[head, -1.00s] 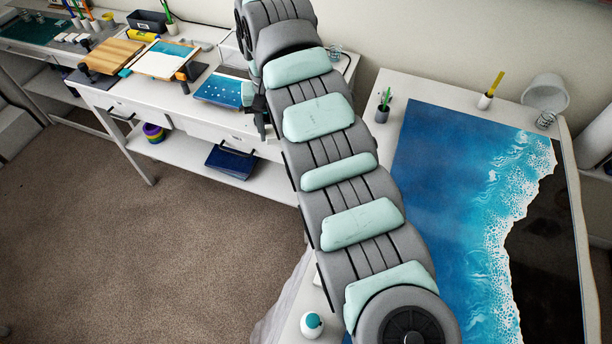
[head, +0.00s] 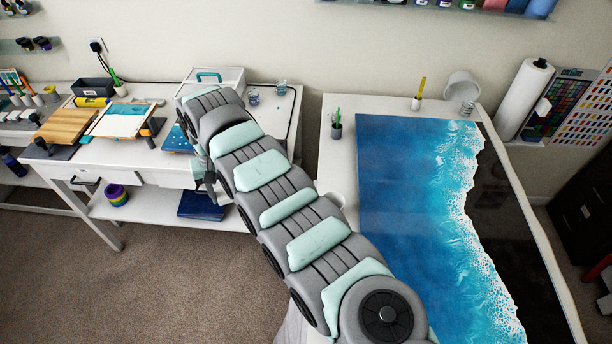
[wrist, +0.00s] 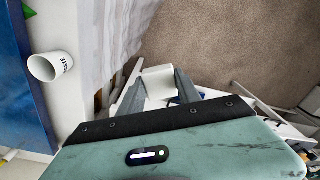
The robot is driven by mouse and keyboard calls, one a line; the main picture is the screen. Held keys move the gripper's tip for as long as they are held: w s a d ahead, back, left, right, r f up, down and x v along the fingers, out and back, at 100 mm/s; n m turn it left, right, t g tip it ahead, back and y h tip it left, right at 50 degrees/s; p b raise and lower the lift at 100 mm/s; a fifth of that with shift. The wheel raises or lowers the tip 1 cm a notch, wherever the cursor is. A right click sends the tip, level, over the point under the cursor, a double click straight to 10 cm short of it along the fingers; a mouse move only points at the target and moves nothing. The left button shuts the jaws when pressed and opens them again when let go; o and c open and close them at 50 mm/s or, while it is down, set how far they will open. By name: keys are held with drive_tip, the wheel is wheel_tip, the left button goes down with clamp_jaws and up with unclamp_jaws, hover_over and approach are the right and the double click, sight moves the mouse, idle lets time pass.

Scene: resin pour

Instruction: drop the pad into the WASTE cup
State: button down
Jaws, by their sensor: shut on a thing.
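In the wrist view my gripper (wrist: 158,92) is shut on a small white pad (wrist: 158,80), held between the two grey fingertips. The white WASTE cup (wrist: 50,67), with dark lettering on its side, stands on the pale table to the left of my gripper, beside the blue panel. The pad is apart from the cup, over the table edge and floor side of the picture. In the head view a white cup (head: 337,200) shows partly behind my arm at the table's left edge; its lettering is not visible there. The pad is not visible in the head view.
A blue wave resin panel (head: 410,200) covers much of the right table. A workbench (head: 150,165) with boards and a clear box (head: 212,80) stands left.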

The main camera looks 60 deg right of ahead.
drive_tip(key=s+d+f+m, duration=0.2)
drive_tip(key=s+d+f, duration=0.1)
drive_tip(key=s+d, duration=0.4)
drive_tip(key=s+d+f+m, duration=0.1)
drive_tip(key=s+d+f, duration=0.2)
drive_tip(key=s+d, duration=0.4)
drive_tip(key=s+d+f+m+b, duration=0.1)
drive_tip(key=s+d+f+m, duration=0.1)
drive_tip(key=s+d, duration=0.4)
drive_tip(key=shift+s+d+f+m, duration=0.15)
drive_tip(key=shift+s+d+f, duration=0.05)
drive_tip(key=shift+d+f, duration=0.3)
drive_tip(key=shift+s+d+f+m, duration=0.2)
drive_tip(key=shift+d+f, duration=0.2)
drive_tip(key=shift+d, duration=0.2)
drive_tip(key=shift+a+r+p, duration=0.1)
drive_tip(key=shift+r+p, duration=0.05)
drive_tip(key=shift+p, duration=0.5)
drive_tip(key=c, duration=0.8)
unclamp_jaws()
drive_tip(key=shift+o, duration=0.2)
